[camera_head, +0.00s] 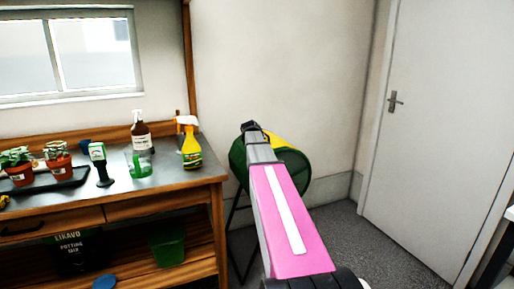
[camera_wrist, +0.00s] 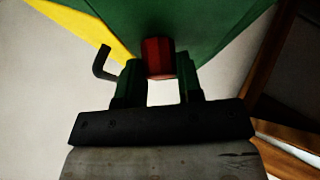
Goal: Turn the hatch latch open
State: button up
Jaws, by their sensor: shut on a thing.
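A green drum (camera_head: 237,157) with a yellow panel (camera_head: 287,142) stands on a dark frame at the corner of the room. The wrist view shows its green surface (camera_wrist: 200,20) close up, with the yellow part (camera_wrist: 85,25) at the left. A red latch (camera_wrist: 158,55) sticks out of the green surface. My gripper (camera_wrist: 158,76) has a finger on each side of the latch and is shut on it. In the head view my gripper (camera_head: 251,128) is at the drum's top, and my arm hides the drum's middle and the latch.
A black hooked handle (camera_wrist: 103,63) is left of my fingers in the wrist view. A workbench (camera_head: 150,187) with potted plants (camera_head: 58,158), a brown bottle (camera_head: 141,135) and a yellow spray bottle (camera_head: 191,145) stands at left. A closed white door (camera_head: 440,130) is at right, with clear floor before it.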

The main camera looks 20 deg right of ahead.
jog(key=shift+n+y, duration=0.3)
jog(key=shift+n, duration=0.2)
jog(key=o, duration=0.9)
jog(key=shift+s+r, duration=0.1)
jog(key=v, duration=1)
jog(key=shift+s+a+r, duration=0.1)
jog(key=shift+r, duration=0.2)
